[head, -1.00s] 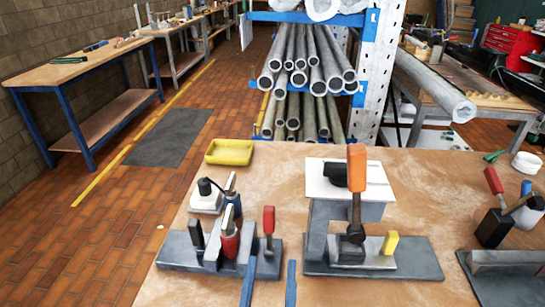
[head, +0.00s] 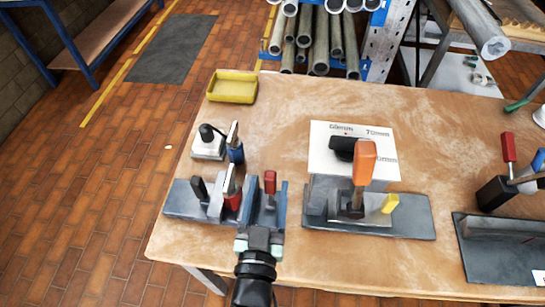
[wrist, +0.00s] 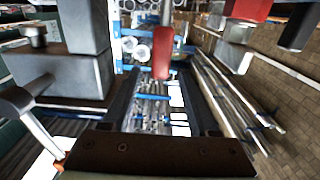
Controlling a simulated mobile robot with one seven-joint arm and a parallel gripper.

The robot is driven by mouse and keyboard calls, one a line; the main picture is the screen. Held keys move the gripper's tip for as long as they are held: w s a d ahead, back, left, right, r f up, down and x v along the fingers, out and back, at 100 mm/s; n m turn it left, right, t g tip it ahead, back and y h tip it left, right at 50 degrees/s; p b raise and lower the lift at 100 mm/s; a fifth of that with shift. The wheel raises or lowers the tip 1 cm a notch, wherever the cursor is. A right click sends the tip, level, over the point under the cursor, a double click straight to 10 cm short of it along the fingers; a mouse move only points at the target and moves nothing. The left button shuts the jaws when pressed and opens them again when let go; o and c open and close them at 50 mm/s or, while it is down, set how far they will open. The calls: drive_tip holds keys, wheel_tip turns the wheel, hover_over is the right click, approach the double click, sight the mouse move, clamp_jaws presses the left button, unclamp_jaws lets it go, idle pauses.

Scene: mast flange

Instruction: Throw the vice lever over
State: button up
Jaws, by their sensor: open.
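A red-handled lever (head: 270,182) stands upright at the right end of the left grey fixture (head: 182,204). An orange-handled lever (head: 364,163) stands upright on the right grey fixture (head: 413,217), with a yellow knob (head: 390,203) beside it. I cannot tell for sure which lever the task names. My gripper (head: 269,196) is open at the left fixture, with its fingers on either side of the red-handled lever in the head view. In the wrist view the red handle (wrist: 162,66) shows between the two fingers, apart from them. The lever's foot is hidden.
A red-and-white handle (head: 231,190) and a dark upright (head: 199,189) stand just left on the same fixture. A yellow tray (head: 232,87) lies at the far left corner. Another grey fixture (head: 492,250) is at the right. The bench front (head: 370,270) is bare.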

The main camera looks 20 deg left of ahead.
sight(271, 171)
drive_tip(key=p+x, duration=0.1)
drive_tip(key=x, duration=0.5)
drive_tip(key=shift+w, duration=0.35)
drive_tip(key=shift+a, duration=0.1)
clamp_jaws()
idle(1.0)
